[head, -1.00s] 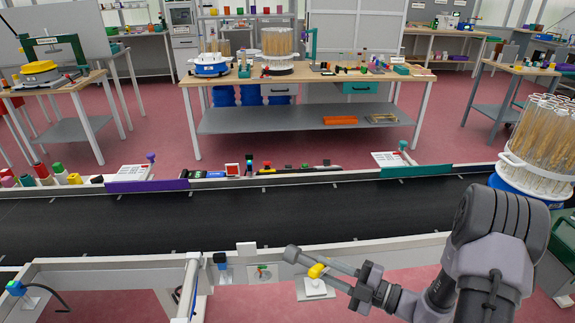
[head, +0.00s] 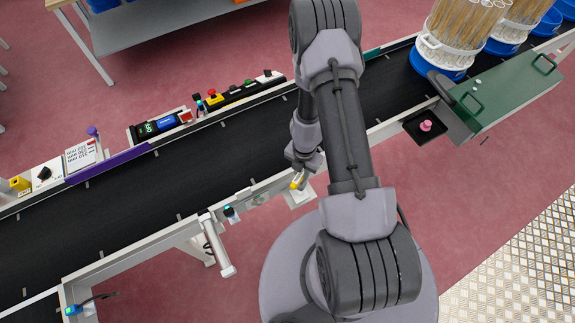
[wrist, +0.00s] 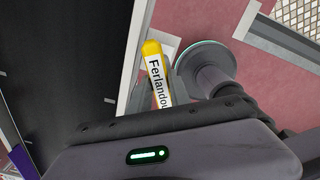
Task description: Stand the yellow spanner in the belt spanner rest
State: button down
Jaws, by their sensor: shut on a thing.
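My gripper (head: 299,174) is shut on the yellow spanner (head: 296,181), beside the near edge of the belt. A small white plate (head: 301,197) sits at the near belt rail, just under the spanner in the head view. It may be the belt spanner rest, but I cannot tell for sure. I cannot tell whether the spanner touches it.
The black belt (head: 150,198) runs diagonally behind my gripper. A green box (head: 507,95) and a black tray with a pink item (head: 426,126) stand to the right. A white handle-like bar (head: 217,245) juts out at the near left.

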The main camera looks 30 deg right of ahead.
jog(key=shift+s+d+f, duration=0.1)
jog(key=shift+r, duration=0.2)
notch_tip(320, 180, down, 6)
jog(key=b, duration=0.5)
jog(key=shift+b, duration=0.35)
dwell(0.5)
jog(key=shift+f+b, duration=1.35)
jog(key=c, duration=1.1)
grip_release()
jog(key=shift+r, duration=0.1)
